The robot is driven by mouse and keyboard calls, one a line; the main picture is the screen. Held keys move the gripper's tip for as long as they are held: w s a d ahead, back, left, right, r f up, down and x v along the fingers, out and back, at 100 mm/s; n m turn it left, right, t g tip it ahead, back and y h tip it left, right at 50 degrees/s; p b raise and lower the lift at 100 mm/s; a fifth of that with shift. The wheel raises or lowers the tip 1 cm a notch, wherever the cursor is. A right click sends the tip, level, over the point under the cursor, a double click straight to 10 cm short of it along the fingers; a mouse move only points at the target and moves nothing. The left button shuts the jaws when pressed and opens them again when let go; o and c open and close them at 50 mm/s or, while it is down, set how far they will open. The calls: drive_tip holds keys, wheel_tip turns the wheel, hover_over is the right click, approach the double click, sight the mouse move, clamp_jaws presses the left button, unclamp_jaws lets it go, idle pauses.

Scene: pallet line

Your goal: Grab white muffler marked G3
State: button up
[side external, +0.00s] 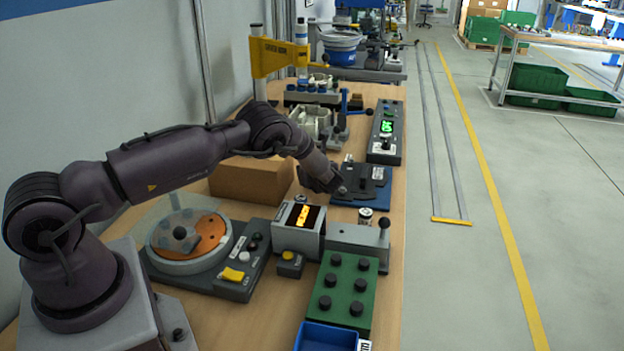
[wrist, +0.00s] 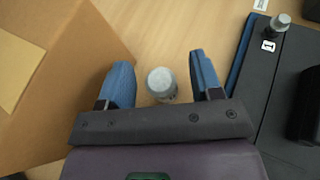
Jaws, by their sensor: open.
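A small pale grey-white cylindrical part (wrist: 162,84), likely the muffler, stands on the wooden bench in the wrist view. It lies between the two blue fingers of my gripper (wrist: 160,62), with a gap on each side. No G3 marking is readable on it. My gripper is open and empty. In the side view my gripper (side external: 326,180) is low over the bench, beside the blue-based dark fixture (side external: 375,185), and the part between its fingers cannot be made out there. A similar small part (wrist: 280,20) stands on the dark fixture in the wrist view, beside a tag reading 1.
A cardboard box (wrist: 70,75) is close to the left finger; the dark fixture's edge is close on the right. In the side view, a display box (side external: 298,228), a small metallic cylinder (side external: 365,213) and a green block (side external: 345,285) stand nearer the camera.

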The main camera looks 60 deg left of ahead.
drive_tip(key=c, duration=1)
